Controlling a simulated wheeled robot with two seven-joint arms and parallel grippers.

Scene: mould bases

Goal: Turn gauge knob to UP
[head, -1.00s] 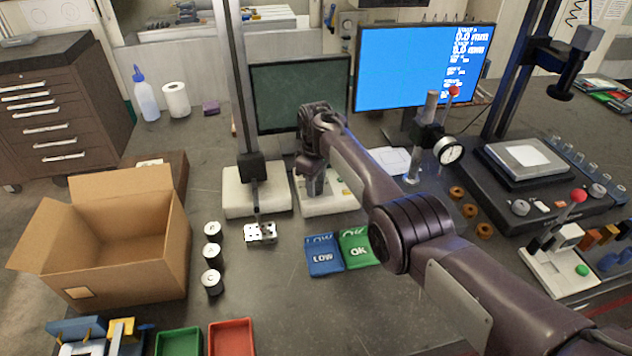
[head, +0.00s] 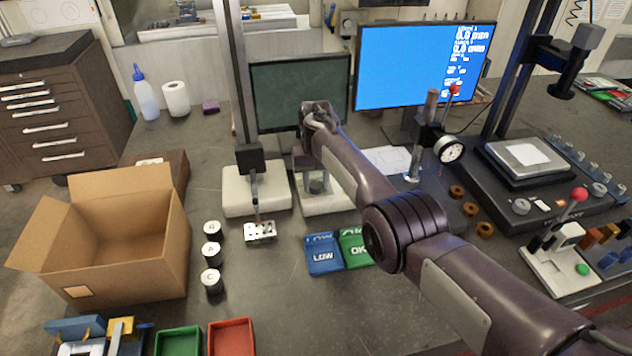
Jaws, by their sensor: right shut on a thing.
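My right arm reaches in from the right, and its gripper (head: 316,180) points down over the white base (head: 328,203) in front of the dark screen. It is shut on a small grey part low on that base, which looks like the gauge knob; the jaws and my wrist hide most of it. Any UP mark or pointer on it is hidden or too small to read. My left gripper is not in view.
Blue LOW (head: 322,268) and green OK (head: 357,262) mats lie in front. An open carton (head: 65,258) and several black-and-white cylinders (head: 212,253) stand left. A dial gauge (head: 450,150) and brown rings (head: 470,209) are right. The table's front middle is clear.

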